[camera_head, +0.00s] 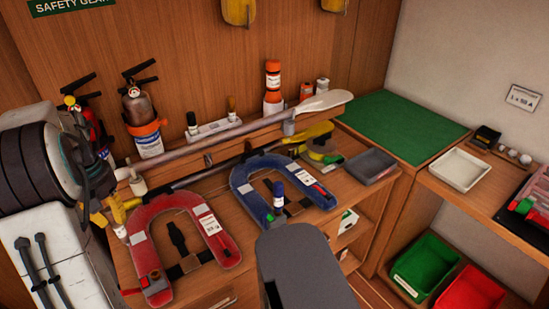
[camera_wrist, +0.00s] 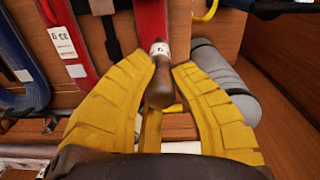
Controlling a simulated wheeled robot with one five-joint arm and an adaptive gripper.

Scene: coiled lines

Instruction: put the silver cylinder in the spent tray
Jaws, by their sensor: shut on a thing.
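My gripper (camera_wrist: 160,75) has ridged yellow fingers, closed around a small cylinder (camera_wrist: 160,85). Its rounded end looks shiny and dark brownish, and it has a white label (camera_wrist: 159,48); I take it for the silver cylinder. The head view shows my gripper (camera_head: 108,217) at the left, beside the red U-shaped vest (camera_head: 175,198), with a white-labelled piece at its tips. Whether the cylinder touches the vest is unclear. I cannot read a spent label; trays in view are a grey tray (camera_head: 369,166) and a white tray (camera_head: 460,168).
A blue vest (camera_head: 262,215) lies right of the red one, with a blue-capped bottle (camera_head: 279,195) by it. A long paddle (camera_head: 230,130) runs behind. Green (camera_head: 425,262) and red (camera_head: 470,292) bins stand low right. The green mat (camera_head: 410,125) is clear.

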